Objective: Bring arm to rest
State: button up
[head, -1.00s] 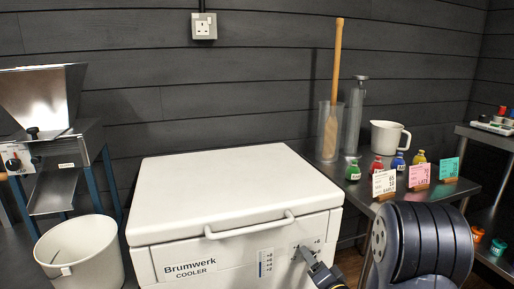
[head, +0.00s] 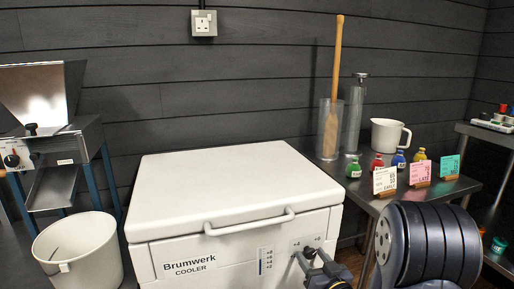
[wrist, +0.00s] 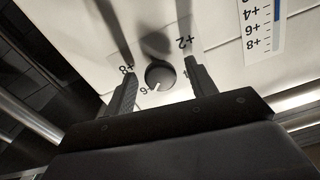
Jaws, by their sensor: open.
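My gripper (head: 310,257) is open at the front of the white Brumwerk cooler (head: 218,188), low in the head view. In the wrist view my gripper (wrist: 160,72) has one finger on each side of a dark round knob (wrist: 159,75) with a white pointer mark. Nothing is clamped between the fingers, and a gap shows on both sides of the knob. Numbers are printed around the knob, including +2, 6 and +8, partly covered by the fingers. A scale with a blue bar (wrist: 278,10) is beside it.
The cooler's lid is shut, with a white handle (head: 250,223) above my gripper. A white bucket (head: 78,255) stands at left under a steel mill (head: 40,130). At right a table holds bottles, cards and a white jug (head: 387,135).

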jog(key=n, duration=0.5)
jog(key=shift+n+p, duration=0.3)
jog(key=shift+p, duration=0.1)
jog(key=shift+d+r, duration=0.1)
